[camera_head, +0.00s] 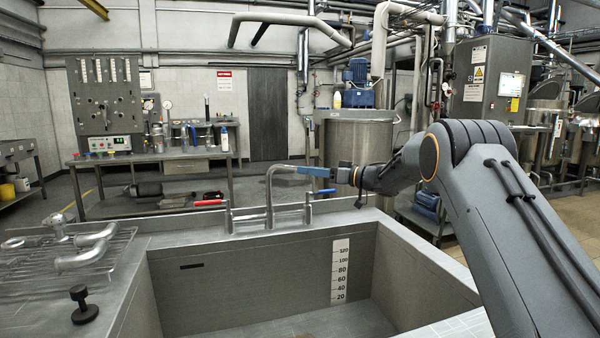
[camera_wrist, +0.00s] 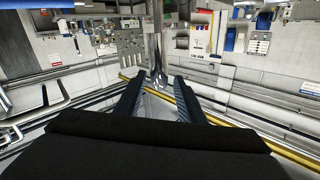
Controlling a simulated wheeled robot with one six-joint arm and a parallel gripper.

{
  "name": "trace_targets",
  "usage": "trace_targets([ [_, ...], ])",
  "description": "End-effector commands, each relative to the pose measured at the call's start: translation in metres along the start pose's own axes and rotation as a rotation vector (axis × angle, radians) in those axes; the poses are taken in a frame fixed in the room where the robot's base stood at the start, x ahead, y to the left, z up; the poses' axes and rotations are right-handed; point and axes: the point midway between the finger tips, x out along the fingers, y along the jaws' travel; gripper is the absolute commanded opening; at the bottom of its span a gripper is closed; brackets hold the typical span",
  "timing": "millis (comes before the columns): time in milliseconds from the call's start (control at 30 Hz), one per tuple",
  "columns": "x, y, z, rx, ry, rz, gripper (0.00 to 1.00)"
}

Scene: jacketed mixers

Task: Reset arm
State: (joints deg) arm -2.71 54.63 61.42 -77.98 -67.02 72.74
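My arm reaches in from the right in the head view. My gripper (camera_head: 303,171) points left above the back rim of the sink, close to the bent top of the tap (camera_head: 270,190). I cannot tell from this view whether it touches the tap. In the wrist view my gripper (camera_wrist: 156,80) shows two dark fingers spread apart with a gap between them. Nothing is clearly held. A shiny upright metal pipe stands in line with the gap, but its distance is unclear.
The deep steel sink (camera_head: 425,268) fills the front. A red tap handle (camera_head: 208,203) and a blue one (camera_head: 325,192) flank the tap. A wire rack (camera_head: 35,262) with pipe fittings lies at left. A workbench (camera_head: 150,156) stands behind, and a steel tank (camera_head: 355,145) stands behind my gripper.

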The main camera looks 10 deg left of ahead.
Motion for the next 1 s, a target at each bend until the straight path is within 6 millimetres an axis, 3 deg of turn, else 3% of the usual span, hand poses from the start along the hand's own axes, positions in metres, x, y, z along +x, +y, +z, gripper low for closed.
trace_targets([
  [167,-0.014,0.0,0.0,0.0,0.0,0.001,0.36],
  [500,-0.015,0.0,-0.001,0.0,0.001,0.002,0.36],
  [733,-0.025,0.008,-0.03,0.007,0.037,0.123,0.36],
  [867,-0.048,0.021,-0.038,0.028,0.03,0.312,0.36],
  [1000,-0.1,0.028,-0.028,0.081,-0.037,0.582,0.36],
])
